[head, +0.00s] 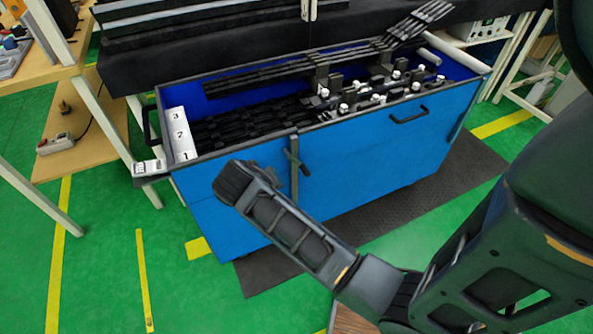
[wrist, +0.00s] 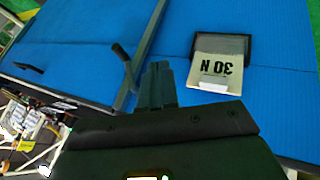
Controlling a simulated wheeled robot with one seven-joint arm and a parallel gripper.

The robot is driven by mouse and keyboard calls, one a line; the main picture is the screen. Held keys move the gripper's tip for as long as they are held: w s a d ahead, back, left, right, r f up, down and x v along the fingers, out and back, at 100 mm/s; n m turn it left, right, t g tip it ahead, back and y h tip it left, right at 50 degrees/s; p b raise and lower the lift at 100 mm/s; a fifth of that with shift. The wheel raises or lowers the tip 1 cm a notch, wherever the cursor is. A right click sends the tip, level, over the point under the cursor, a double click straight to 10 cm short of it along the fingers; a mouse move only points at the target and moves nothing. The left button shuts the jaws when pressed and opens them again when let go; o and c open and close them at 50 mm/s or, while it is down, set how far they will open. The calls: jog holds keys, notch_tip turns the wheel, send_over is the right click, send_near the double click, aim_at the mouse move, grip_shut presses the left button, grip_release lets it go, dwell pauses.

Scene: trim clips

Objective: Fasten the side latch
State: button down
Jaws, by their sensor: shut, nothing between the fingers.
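The side latch (head: 297,163) is a dark lever on a dark upright strip on the front of a blue bin (head: 400,150). The lever sits tilted across the strip. In the wrist view the latch lever (wrist: 122,56) stands just left of my gripper (wrist: 158,70), with a small gap in the picture; I cannot tell whether they touch. My fingers are together and empty, pointing at the blue panel. In the head view my gripper (head: 272,174) is left of the latch and partly hidden by my wrist.
The open bin holds black strips and a white block numbered 1, 2, 3 (head: 181,135). A handle (head: 409,115) is further right. A wooden table (head: 40,60) stands left.

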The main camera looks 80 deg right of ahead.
aim_at(299, 165)
jog(key=d, duration=0.1)
jog(key=d+r+m+g, duration=0.1)
jog(key=shift+d+r, duration=0.25)
jog(key=shift+d, duration=0.05)
jog(key=s+d+f+p, duration=0.1)
jog(key=s+d+f, duration=0.3)
jog(key=d+f, duration=0.3)
jog(key=shift+s+d+f, duration=0.15)
jog(key=shift+d+f, duration=0.25)
jog(key=shift+d, duration=0.35)
